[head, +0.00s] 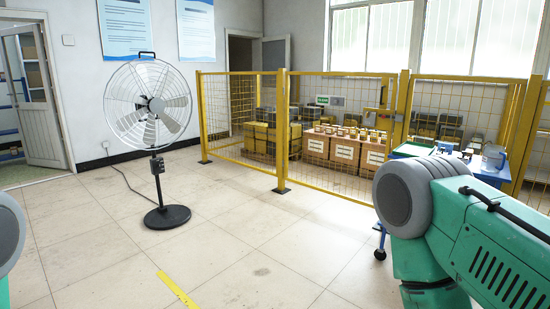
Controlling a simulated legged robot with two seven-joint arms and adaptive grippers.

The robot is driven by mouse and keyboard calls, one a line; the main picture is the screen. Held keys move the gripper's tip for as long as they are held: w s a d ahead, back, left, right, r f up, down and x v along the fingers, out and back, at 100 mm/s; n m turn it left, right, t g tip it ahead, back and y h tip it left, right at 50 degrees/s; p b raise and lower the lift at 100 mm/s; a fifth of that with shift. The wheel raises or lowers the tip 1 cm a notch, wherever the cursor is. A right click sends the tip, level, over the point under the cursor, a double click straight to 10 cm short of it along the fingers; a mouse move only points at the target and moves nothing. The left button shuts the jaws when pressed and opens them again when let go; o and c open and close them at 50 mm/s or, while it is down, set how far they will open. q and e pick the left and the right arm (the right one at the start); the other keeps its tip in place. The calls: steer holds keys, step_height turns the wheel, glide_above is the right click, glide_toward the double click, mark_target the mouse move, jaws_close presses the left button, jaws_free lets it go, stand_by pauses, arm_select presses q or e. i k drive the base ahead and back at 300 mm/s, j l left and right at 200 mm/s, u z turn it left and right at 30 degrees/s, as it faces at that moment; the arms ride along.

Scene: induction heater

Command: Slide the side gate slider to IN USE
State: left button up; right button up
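A yellow mesh fence with a gate panel (345,135) stands across the middle and right of the head view. A small plate with a green part (322,100) and a grey part beside it (338,101) is on the mesh; it may be the slider sign, but its lettering is too small to read. A yellow latch-like box (379,118) sits near the post at the panel's right side. My green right arm fills the lower right, and a bit of my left arm shows at the left edge. Neither gripper is in view.
A black and silver standing fan (151,110) is at left on the tiled floor. Several cartons (344,150) lie behind the fence. A blue table (413,150) with metal parts stands at right, partly hidden by my arm. The floor between the fan and fence is clear.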

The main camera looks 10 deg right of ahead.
mark_target(335, 101)
steer(key=i+l+z, duration=0.1)
steer(key=i, duration=2.3)
steer(key=i+z, duration=0.15)
steer(key=i, duration=1)
steer(key=i+j+z, duration=0.1)
steer(key=i, duration=1.1)
